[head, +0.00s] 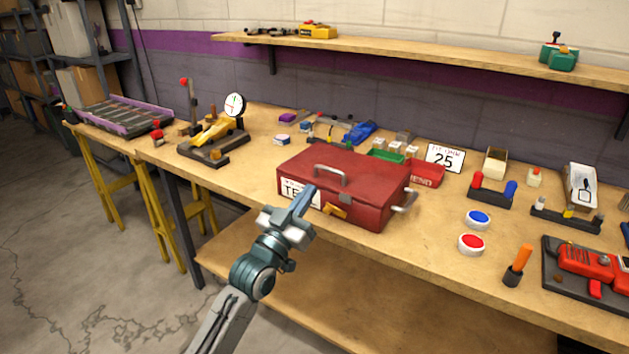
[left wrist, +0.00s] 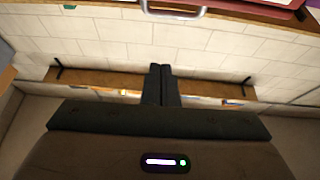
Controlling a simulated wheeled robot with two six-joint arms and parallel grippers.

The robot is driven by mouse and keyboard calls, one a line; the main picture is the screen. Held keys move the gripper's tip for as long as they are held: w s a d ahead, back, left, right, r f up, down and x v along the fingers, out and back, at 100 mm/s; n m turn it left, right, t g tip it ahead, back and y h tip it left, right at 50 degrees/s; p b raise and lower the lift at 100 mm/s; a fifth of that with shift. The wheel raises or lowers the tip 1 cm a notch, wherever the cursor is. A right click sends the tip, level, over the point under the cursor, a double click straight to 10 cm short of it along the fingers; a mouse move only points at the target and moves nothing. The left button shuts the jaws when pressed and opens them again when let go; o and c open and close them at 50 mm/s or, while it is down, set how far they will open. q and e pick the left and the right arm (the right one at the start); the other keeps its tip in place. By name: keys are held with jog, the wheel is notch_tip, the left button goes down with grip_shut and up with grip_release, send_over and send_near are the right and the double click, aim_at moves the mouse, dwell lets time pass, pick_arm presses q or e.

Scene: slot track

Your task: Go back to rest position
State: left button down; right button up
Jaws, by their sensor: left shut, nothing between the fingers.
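My left gripper (head: 303,201) is in front of the red toolbox in the head view, pointing up and to the right. Its fingers are closed together with nothing between them. They also show shut in the left wrist view (left wrist: 160,70). The red toolbox (head: 375,180) stands closed on the workbench, with a grey handle on its lid and a white label on its front. The gripper overlaps part of the label in the picture; I cannot tell the exact gap. My right gripper is not in view.
The wooden workbench (head: 440,270) carries a clock stand (head: 235,105), a blue button (head: 478,219), a red button (head: 471,244), an orange-handled tool (head: 518,262) and a red car (head: 590,265). A shelf (head: 420,60) runs along the wall. Open floor lies at the left.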

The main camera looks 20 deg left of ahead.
pick_arm(q)
jog(key=shift+s+a+f, duration=0.1)
jog(key=shift+s+f, duration=0.15)
jog(key=shift+f, duration=0.05)
